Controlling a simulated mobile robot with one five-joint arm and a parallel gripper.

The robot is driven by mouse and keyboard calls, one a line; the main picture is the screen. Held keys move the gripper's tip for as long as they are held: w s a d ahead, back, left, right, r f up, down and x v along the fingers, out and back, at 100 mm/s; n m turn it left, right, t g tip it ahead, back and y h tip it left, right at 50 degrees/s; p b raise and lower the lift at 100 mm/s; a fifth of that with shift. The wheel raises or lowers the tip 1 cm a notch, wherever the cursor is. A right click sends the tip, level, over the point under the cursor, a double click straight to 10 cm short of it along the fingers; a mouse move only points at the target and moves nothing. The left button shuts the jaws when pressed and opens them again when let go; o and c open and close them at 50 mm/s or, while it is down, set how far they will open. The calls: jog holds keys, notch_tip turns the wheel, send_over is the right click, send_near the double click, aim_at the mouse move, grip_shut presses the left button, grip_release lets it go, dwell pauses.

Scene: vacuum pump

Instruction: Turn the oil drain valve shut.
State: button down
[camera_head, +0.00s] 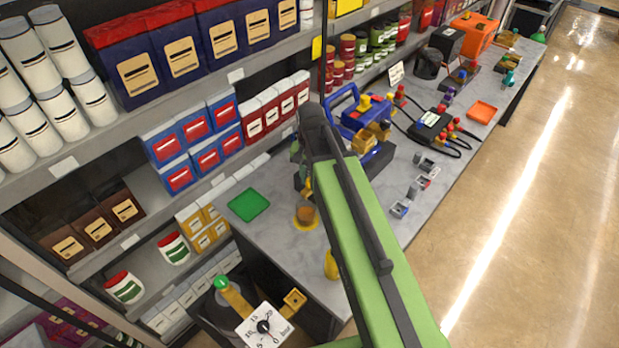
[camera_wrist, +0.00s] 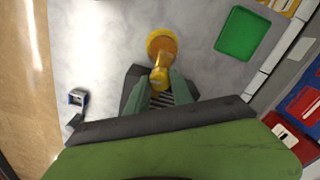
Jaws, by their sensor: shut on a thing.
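A yellow valve handle (camera_wrist: 160,77) stands between my gripper's fingers in the wrist view, and my gripper (camera_wrist: 160,90) is shut on it. A round yellow base (camera_wrist: 162,42) lies just beyond the handle, over the grey bench. In the head view the round yellow base (camera_head: 305,221) shows beside my green arm, with an amber part on top. My arm hides most of my gripper (camera_head: 300,172) there. I cannot tell from these views how far the valve is turned.
A green tray (camera_head: 248,204) lies left of the valve. A blue and yellow pump (camera_head: 365,112) stands to the right behind my arm. Loaded shelves (camera_head: 200,75) line the left.

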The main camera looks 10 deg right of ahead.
jog(key=shift+s+m, duration=0.1)
jog(key=shift+m, duration=0.6)
jog(key=c, duration=1.1)
grip_release()
notch_tip(320, 180, up, 17)
jog(key=p, duration=1.7)
jog(key=shift+r, duration=0.2)
